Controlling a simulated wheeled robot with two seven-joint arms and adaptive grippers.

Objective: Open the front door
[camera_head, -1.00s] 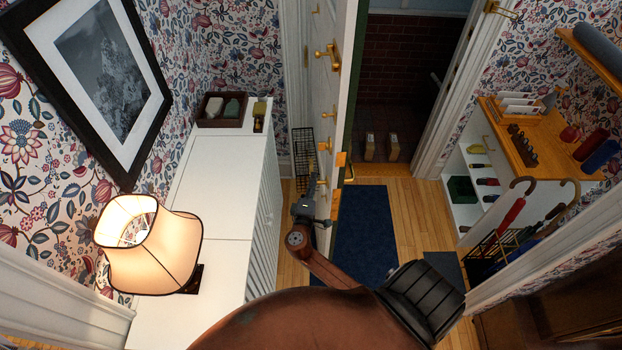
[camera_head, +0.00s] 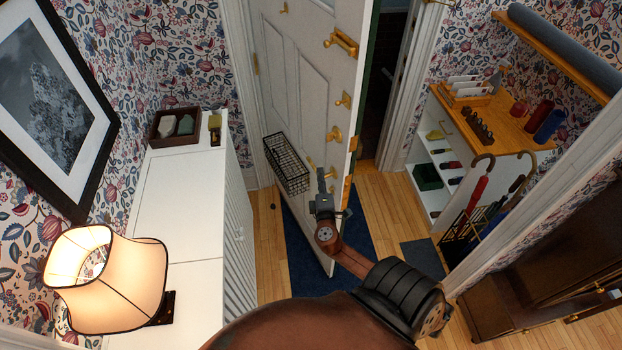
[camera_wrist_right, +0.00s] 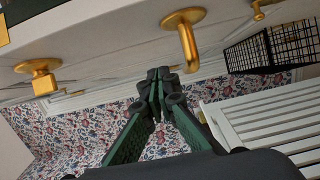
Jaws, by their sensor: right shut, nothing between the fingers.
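The white front door (camera_head: 300,75) stands ajar, swung into the hall, with a narrow dark gap at its right edge. Its inner face carries several brass fittings, including a knob (camera_head: 335,134) and a pull (camera_head: 341,42) higher up. My right gripper (camera_head: 320,174) is shut and empty, close to the door's inner face near the brass fittings. In the right wrist view my gripper's fingertips (camera_wrist_right: 158,76) are together just beside a bent brass lever handle (camera_wrist_right: 186,42); whether they touch it I cannot tell. My left gripper is not in view.
A wire basket (camera_head: 287,163) hangs on the door. A white cabinet (camera_head: 185,200) with a lit lamp (camera_head: 105,280) stands left. A blue mat (camera_head: 300,235) lies under the door. An umbrella stand (camera_head: 475,225) and shelf unit (camera_head: 495,130) stand right. Floor between is partly clear.

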